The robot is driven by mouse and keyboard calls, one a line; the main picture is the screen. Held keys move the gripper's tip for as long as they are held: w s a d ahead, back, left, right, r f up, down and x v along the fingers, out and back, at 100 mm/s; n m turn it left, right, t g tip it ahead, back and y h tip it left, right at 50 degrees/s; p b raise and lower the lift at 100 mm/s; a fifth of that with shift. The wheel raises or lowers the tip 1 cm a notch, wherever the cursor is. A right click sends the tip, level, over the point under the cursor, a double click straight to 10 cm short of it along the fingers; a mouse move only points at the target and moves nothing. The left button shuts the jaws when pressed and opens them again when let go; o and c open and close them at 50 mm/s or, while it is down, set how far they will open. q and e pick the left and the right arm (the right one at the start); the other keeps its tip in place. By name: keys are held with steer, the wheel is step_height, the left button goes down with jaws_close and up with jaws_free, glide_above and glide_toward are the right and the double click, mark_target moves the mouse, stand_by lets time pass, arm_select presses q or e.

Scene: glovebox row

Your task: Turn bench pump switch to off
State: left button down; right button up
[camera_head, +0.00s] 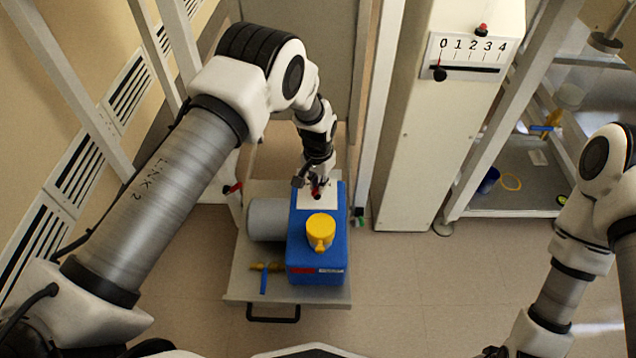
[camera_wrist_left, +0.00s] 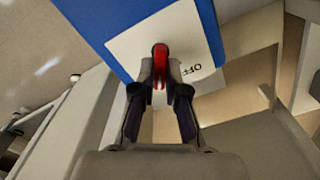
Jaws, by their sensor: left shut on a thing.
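The bench pump (camera_head: 301,262) is a blue box with a yellow knob (camera_head: 321,230) on top and a grey cylinder (camera_head: 267,219) at its left side. A white switch plate (camera_head: 318,198) lies on its far top end. In the left wrist view the plate (camera_wrist_left: 128,47) carries a red switch lever (camera_wrist_left: 160,62) and partly hidden lettering. My left gripper (camera_head: 317,188) is over the plate, and in the left wrist view its fingers (camera_wrist_left: 160,88) are shut on the red lever. The lever's exact setting is hard to read. My right gripper is out of the head view's frame.
The pump sits on a grey cart shelf (camera_head: 245,283) with a black handle (camera_head: 273,314). A cream cabinet (camera_head: 423,140) with a 0 to 4 slider scale (camera_head: 468,58) stands to the right. Floor is clear in front of the cabinet.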

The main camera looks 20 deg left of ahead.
arm_select(q)
steer(key=shift+n, duration=0.4)
steer(key=shift+r+n+p, duration=0.1)
steer(key=shift+n+p, duration=0.5)
steer(key=shift+n, duration=0.3)
steer(key=shift+a+n+p, duration=0.15)
steer(key=shift+n+p, duration=0.2)
steer(key=shift+n, duration=1.25)
steer(key=c, duration=1.2)
jaws_free()
